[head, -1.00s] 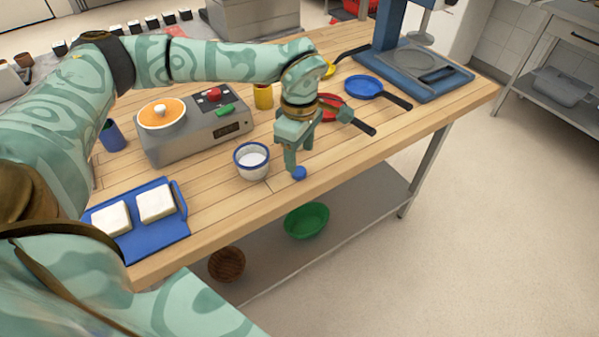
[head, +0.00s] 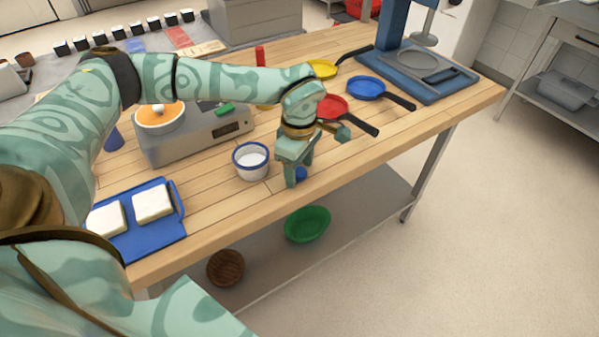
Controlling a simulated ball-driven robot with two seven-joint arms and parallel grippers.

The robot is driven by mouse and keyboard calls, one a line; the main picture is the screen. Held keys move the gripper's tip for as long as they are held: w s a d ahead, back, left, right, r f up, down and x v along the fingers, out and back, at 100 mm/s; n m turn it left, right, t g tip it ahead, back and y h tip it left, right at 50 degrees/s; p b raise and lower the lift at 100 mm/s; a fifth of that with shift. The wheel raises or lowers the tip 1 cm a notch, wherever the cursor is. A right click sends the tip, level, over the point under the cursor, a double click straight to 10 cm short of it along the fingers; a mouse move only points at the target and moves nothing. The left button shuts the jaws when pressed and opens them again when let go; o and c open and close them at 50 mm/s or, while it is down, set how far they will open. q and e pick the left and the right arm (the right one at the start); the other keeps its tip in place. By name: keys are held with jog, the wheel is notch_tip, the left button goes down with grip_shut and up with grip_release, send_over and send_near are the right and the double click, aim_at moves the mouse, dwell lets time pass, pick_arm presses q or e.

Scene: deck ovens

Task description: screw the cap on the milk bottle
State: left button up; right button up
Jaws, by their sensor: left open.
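A small round blue cap (head: 301,174) lies on the wooden table near its front edge. My left gripper (head: 297,171) is open and points down at the cap, its fingers partly covering it. I cannot tell whether a finger touches the cap. I cannot make out a milk bottle in the head view; my arm hides part of the table behind it. My right gripper is not in view.
A white bowl with a blue rim (head: 238,163) stands just left of the gripper. Red (head: 331,106) and blue (head: 366,87) pans lie behind it to the right. A grey scale (head: 190,144) and a blue tray (head: 163,231) are at left. The right front tabletop is clear.

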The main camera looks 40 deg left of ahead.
aim_at(300, 171)
pick_arm(q)
jog(key=c, duration=1.1)
jog(key=shift+o, duration=0.2)
